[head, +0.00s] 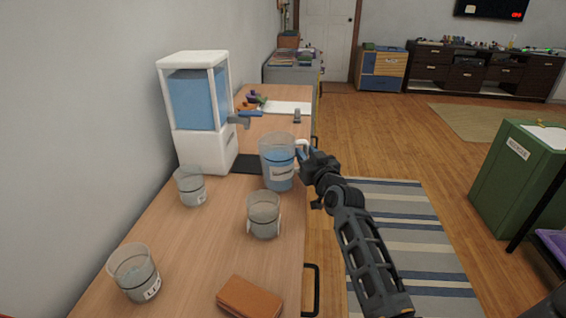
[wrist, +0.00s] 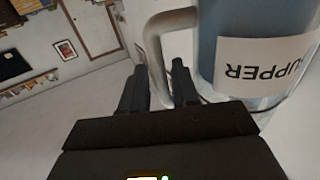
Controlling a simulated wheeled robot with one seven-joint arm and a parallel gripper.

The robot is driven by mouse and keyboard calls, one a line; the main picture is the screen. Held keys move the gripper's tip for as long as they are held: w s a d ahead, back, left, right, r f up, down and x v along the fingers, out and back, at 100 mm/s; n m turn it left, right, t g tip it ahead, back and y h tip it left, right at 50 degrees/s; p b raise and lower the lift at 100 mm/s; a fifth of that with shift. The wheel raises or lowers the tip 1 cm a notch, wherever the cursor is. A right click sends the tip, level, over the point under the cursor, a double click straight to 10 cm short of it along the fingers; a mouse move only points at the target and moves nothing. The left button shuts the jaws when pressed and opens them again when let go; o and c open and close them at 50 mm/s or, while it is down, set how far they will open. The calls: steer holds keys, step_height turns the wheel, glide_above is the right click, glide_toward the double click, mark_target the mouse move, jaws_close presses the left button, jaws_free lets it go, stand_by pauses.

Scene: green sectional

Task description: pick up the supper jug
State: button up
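The supper jug (head: 278,166) is a clear jug of blue liquid with a white label and a pale handle on its right side. It stands upright near the right edge of the wooden counter. In the wrist view the jug (wrist: 222,30) fills the upper right, and its label reads "UPPER" upside down. My gripper (head: 304,157) is at the handle from the right. The contact itself is partly hidden.
Glass beakers stand near the jug: one in front (head: 263,216), one left (head: 190,187), one nearer (head: 135,274). A white dispenser (head: 205,150) with blue liquid stands behind left. A brown wallet (head: 249,297) lies at the front.

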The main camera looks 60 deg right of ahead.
steer(key=shift+w+d, duration=0.3)
jaws_close()
stand_by(0.5)
